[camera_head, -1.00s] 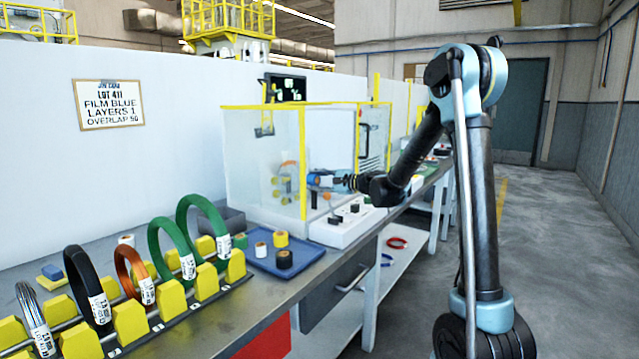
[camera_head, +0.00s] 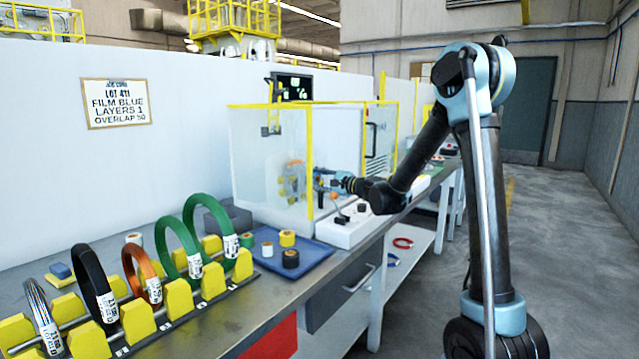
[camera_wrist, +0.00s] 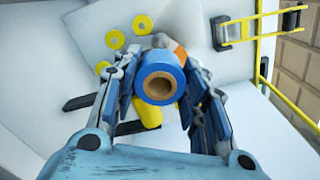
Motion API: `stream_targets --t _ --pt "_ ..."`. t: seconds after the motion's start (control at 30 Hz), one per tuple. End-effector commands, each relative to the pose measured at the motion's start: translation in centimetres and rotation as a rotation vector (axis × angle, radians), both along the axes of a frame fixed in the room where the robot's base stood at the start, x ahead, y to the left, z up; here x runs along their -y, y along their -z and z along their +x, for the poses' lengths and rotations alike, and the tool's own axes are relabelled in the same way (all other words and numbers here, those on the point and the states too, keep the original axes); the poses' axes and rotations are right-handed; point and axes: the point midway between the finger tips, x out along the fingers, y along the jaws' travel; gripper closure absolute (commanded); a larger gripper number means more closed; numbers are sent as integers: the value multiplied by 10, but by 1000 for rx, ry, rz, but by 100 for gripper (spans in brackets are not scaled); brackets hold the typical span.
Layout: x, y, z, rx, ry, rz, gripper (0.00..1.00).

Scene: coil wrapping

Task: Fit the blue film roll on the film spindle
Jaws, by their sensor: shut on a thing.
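My gripper (camera_wrist: 159,92) is shut on the blue film roll (camera_wrist: 159,68), with a finger on each side of it in the wrist view. The roll's brown core faces the wrist camera, its hole open. In the head view my gripper (camera_head: 322,180) reaches into the clear enclosure (camera_head: 270,150) with yellow edges, and the roll is too small and covered to make out there. Beyond the roll in the wrist view are a yellow part (camera_wrist: 150,114) and an orange part (camera_wrist: 180,52). I cannot make out the film spindle or whether the roll touches it.
Several yellow rollers (camera_wrist: 143,25) sit on the white wall inside the enclosure. A yellow-framed bracket (camera_wrist: 235,32) is at upper right there. A blue tray (camera_head: 300,258) with small rolls and a rack with several coils (camera_head: 177,250) stand on the bench. A white control box (camera_head: 345,232) sits below my arm.

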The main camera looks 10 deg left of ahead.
Motion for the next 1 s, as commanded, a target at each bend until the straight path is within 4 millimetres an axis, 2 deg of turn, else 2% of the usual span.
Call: stream_targets --t 0.6,1.0 --pt "-41 0 17 0 0 0 88" --pt "-45 0 19 0 1 0 88"
